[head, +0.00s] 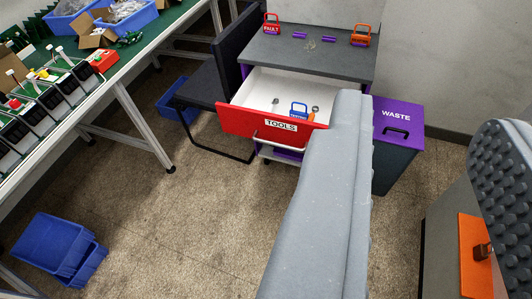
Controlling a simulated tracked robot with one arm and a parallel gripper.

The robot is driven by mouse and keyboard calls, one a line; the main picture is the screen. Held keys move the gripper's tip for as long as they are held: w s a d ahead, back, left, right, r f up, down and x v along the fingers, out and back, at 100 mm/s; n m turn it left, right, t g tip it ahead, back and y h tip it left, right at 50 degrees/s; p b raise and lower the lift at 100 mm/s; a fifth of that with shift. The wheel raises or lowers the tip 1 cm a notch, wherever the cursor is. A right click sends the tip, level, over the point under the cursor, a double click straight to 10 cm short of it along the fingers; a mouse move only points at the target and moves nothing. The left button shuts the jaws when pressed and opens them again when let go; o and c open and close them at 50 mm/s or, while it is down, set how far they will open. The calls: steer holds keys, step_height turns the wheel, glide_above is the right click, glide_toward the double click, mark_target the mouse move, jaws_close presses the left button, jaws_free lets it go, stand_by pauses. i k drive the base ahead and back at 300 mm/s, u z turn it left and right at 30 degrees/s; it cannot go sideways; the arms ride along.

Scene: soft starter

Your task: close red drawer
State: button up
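The red drawer (240,121) is pulled out of a grey-topped cabinet (330,58). Its red front is labelled TOOLS and has a pale bar handle, partly hidden by my gripper's left finger. Its white inside holds a blue and orange tagged item (299,110) and a few small metal pieces. My gripper (428,112) is open and empty, its two grey fingers wide apart. The left finger overlaps the drawer's right end in the picture; I cannot tell whether they touch. The right finger shows a studded pad.
A waste bin (397,140) with a purple lid stands right of the cabinet. A black chair (205,88) stands to its left. A green-topped workbench (95,50) fills the upper left. Blue crates (60,250) lie at lower left. The carpet (190,230) before the drawer is clear.

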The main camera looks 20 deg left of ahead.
mark_target(246, 115)
steer(key=u, duration=0.15)
steer(key=k, duration=0.1)
steer(key=u, duration=0.3)
steer(key=i, duration=0.95)
steer(key=k, duration=1.3)
steer(key=u, duration=0.6)
steer(key=i, duration=1.55)
steer(key=z, duration=0.6)
